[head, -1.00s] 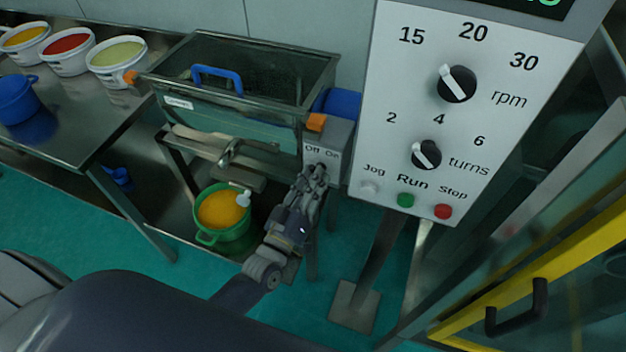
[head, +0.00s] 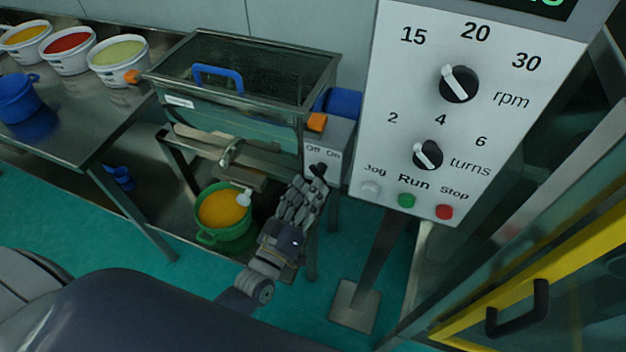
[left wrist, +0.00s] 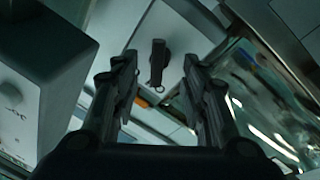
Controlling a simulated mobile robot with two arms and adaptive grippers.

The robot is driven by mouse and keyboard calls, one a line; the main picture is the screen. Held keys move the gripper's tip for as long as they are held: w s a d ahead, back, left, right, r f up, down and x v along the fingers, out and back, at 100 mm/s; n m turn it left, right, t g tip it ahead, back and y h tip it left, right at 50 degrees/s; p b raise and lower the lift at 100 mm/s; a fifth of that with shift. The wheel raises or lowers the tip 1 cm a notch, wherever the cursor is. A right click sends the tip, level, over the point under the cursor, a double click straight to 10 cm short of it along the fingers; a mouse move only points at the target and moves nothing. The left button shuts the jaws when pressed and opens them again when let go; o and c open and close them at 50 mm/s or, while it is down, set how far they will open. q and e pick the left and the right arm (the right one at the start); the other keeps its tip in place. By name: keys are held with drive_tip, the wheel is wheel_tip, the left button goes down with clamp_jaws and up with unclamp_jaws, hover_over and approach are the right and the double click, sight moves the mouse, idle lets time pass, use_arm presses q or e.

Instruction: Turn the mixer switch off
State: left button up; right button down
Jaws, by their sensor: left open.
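The switch box (head: 341,138) with "Off" and "On" labels is on the right end of the sieve machine. Its black switch knob (head: 318,169) shows just above my left gripper (head: 312,187) in the head view. In the left wrist view the knob (left wrist: 158,62) stands on the pale box face, ahead of and between the two fingers. My left gripper (left wrist: 158,88) is open, with nothing between its fingers and a gap to the knob. I cannot tell which label the knob points to. My right gripper is not in view.
A control panel (head: 456,120) with knobs and Jog, Run and Stop buttons stands close to the right of the box. A green bucket (head: 224,214) of orange material is left of my gripper. A yellow-framed door (head: 560,270) is at the right.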

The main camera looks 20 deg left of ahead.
use_arm(q)
drive_tip(key=v, duration=0.8)
drive_tip(key=shift+s, duration=0.4)
drive_tip(key=shift+w+f, duration=0.1)
